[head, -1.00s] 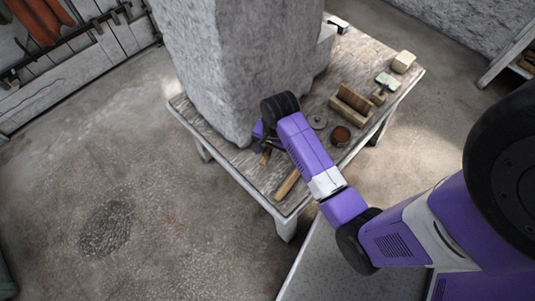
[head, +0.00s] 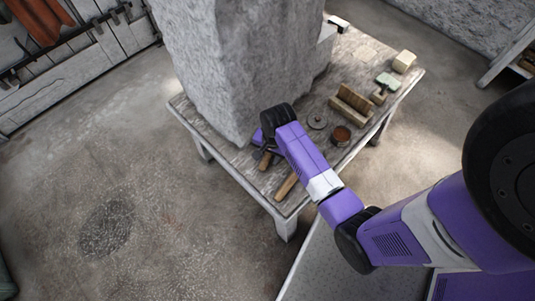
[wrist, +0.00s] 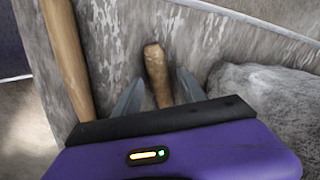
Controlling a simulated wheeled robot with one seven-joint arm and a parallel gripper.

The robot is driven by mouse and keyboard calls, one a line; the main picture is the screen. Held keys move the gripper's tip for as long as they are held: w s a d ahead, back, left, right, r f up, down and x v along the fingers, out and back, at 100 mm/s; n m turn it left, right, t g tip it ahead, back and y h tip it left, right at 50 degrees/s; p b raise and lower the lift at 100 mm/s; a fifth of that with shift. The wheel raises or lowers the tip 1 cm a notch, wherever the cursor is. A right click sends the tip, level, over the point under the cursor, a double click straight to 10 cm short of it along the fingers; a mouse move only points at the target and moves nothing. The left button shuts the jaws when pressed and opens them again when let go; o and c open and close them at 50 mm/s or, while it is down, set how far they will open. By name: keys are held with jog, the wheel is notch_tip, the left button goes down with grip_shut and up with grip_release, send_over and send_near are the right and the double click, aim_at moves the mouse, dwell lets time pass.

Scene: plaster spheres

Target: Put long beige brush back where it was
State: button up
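My gripper (wrist: 160,88) is low over the near side of the worktable (head: 187,112). In the wrist view its two fingers are apart, one on each side of a short brown wooden handle (wrist: 156,75), with a narrow gap on both sides. That handle also shows in the head view (head: 264,161), partly hidden by my gripper. A longer beige wooden handle (wrist: 66,55) lies to the left in the wrist view; it shows in the head view (head: 286,187) near the table's front edge. The heads of both tools are hidden, so I cannot tell which is the long beige brush.
A large rough stone block (head: 240,60) stands on the table beside my gripper. A wooden block piece (head: 351,103), a brown round tin (head: 341,135), a grey disc (head: 317,121), a pale-green-topped brush (head: 388,82) and a cream block (head: 404,61) lie to the right.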

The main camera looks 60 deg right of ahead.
notch_tip(320, 180, up, 12)
jog(key=s+p, duration=0.1)
jog(key=s, duration=0.1)
jog(key=s+a+n+t+h, duration=0.1)
jog(key=s+a+n+t, duration=0.25)
jog(key=a, duration=0.25)
jog(key=s+a+n+t+h, duration=0.1)
jog(key=s+a+n+t, duration=0.2)
jog(key=a+n, duration=0.25)
jog(key=s+a+r+n+t, duration=0.2)
jog(key=s+r, duration=0.1)
jog(key=r, duration=0.3)
jog(key=s+a+r+n+t+y, duration=0.1)
jog(key=s+a+r+n+t, duration=0.1)
jog(key=r, duration=0.5)
jog(key=s+a+r+n+t+y, duration=0.1)
jog(key=s+a+r+n+t, duration=0.2)
jog(key=r, duration=0.4)
jog(key=shift+s+r+n, duration=0.25)
jog(key=shift+s+n, duration=0.05)
jog(key=shift+s, duration=0.15)
